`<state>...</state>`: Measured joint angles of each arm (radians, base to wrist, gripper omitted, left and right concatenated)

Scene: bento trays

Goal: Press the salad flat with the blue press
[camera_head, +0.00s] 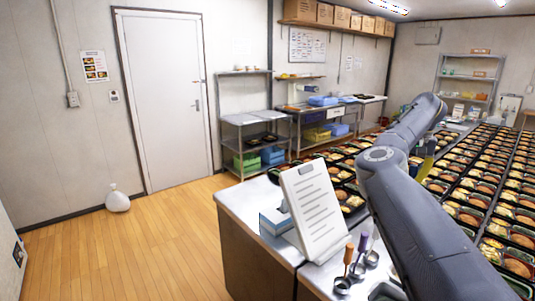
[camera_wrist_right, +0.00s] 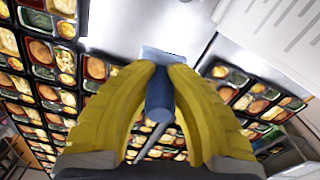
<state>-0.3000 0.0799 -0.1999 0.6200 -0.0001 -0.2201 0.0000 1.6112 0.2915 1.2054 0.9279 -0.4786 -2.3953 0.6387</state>
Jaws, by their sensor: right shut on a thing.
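My right gripper (camera_wrist_right: 162,72) is shut on the blue press (camera_wrist_right: 160,100), its yellow fingers on both sides of the dark blue handle. The press's pale blue plate (camera_wrist_right: 162,54) shows beyond the fingertips. In the head view, my right arm hides most of this gripper; only a bit of yellow finger (camera_head: 428,166) shows beside it. Bento trays (camera_wrist_right: 44,58) with several foods, some of them green, lie in rows around the press. I cannot tell which green food is the salad, or whether the plate touches anything. My left gripper is not in view.
A white sheet on a stand (camera_head: 315,207) stands on the metal counter (camera_head: 250,192) left of my arm. Measuring spoons with orange (camera_head: 349,254) and purple handles stand in front of it. Trays fill the table to the right. The wooden floor (camera_head: 130,250) at left is mostly clear.

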